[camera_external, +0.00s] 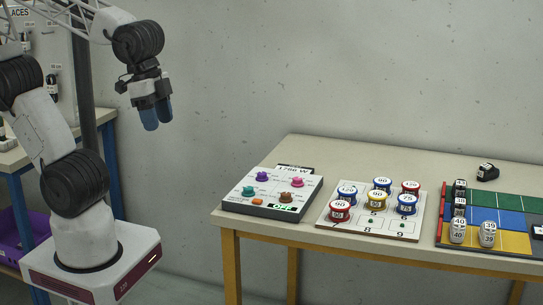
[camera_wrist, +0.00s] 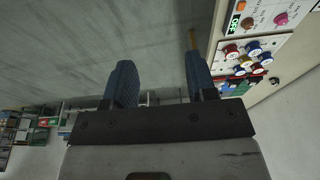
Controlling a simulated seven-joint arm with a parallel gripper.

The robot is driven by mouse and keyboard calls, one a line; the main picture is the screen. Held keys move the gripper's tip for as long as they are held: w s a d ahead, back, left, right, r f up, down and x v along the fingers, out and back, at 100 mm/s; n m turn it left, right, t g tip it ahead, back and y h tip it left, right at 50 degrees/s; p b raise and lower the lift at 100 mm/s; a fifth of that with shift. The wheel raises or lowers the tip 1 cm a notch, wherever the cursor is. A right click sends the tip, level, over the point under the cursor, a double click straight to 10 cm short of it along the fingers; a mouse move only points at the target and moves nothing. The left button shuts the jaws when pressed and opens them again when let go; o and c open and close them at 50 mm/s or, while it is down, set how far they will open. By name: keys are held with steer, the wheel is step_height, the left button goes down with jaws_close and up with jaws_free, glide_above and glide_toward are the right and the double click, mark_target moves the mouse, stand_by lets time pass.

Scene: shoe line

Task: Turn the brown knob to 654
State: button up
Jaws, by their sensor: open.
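The brown knob (camera_external: 285,197) sits on the white control panel (camera_external: 240,196), at its front right, beside a small green display (camera_external: 283,208). In the wrist view the brown knob (camera_wrist: 247,23) shows near the top right, by the lit display. My gripper (camera_external: 157,120) hangs open and empty in the air, left of the table and well above the panel. In the wrist view its blue fingers (camera_wrist: 160,75) are spread apart.
A white board (camera_external: 335,228) with several numbered spools stands right of the panel. Further right lies a green, blue and yellow mat (camera_external: 510,218) with numbered blocks. A black object (camera_external: 487,172) stands at the back. The air between my gripper and the panel is clear.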

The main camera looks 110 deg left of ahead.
steer(key=shift+w+a+f, duration=0.1)
steer(key=shift+w+a, duration=0.15)
steer(key=shift+w, duration=0.25)
steer(key=n+g, duration=0.3)
steer(key=n, duration=0.6)
glide_above(287, 194)
steer(key=shift+y, duration=0.3)
step_height(287, 194, down, 18)
steer(key=shift+w+d+r, duration=0.1)
steer(key=shift+d+r, duration=0.05)
steer(key=shift+r, duration=0.1)
steer(key=shift+f, duration=0.1)
steer(key=shift+f, duration=3.8)
steer(key=shift+c, duration=0.4)
